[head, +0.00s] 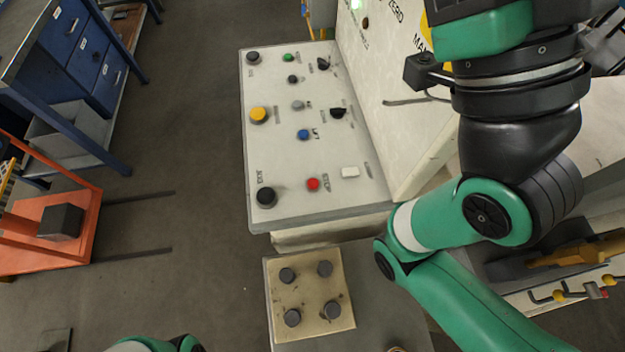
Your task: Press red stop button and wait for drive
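The red stop button (313,184) is a small round cap near the front edge of the sloped light-grey control panel (271,145). A label beside it seems to read STOP. It is uncovered, and nothing touches it. Whether it is pressed in cannot be told. My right arm (480,215) fills the right side of the head view, to the right of the panel, and runs out of the top edge; its gripper is not in view. Only a green piece of my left arm (150,345) shows at the bottom edge, and its gripper is not in view.
A beige plate (308,296) with round knobs lies below. Left floor is mostly open.

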